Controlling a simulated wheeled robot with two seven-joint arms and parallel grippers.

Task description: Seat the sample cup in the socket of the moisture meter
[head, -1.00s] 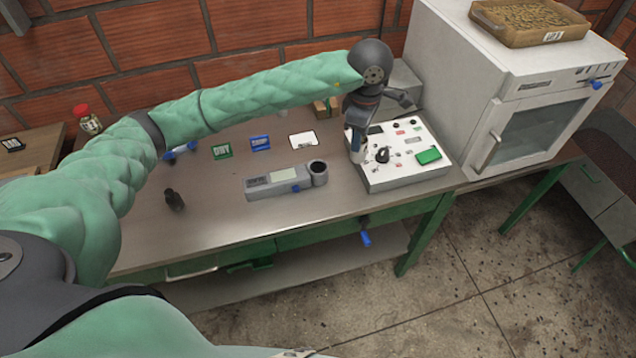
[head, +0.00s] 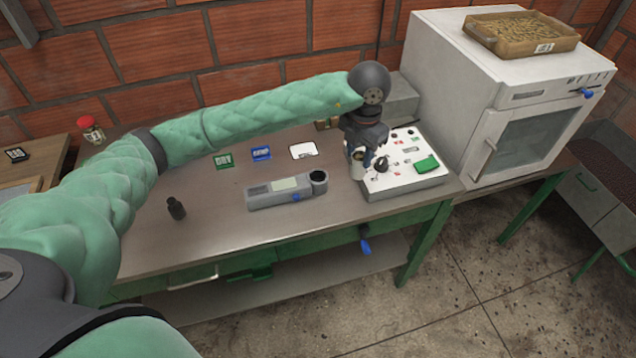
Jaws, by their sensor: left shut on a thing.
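The moisture meter (head: 273,193) is a long grey device lying on the metal table. It has a pale screen and a round, dark, empty-looking socket (head: 318,177) at its right end. My left gripper (head: 361,157) is to the right of the socket, at the left edge of the white control panel. It is shut on a small pale cylinder, which looks like the sample cup (head: 356,170). The cup looks roughly upright and apart from the meter. The fingers partly cover it, and I cannot tell its exact height above the table. My right gripper is not in view.
The white control panel (head: 408,180) with knobs and a green button stands right of the meter. A white oven (head: 500,100) is beyond it. A small black bottle (head: 176,208) stands left of the meter. Green (head: 223,162) and blue (head: 261,153) tags lie behind. The table in front is mostly clear.

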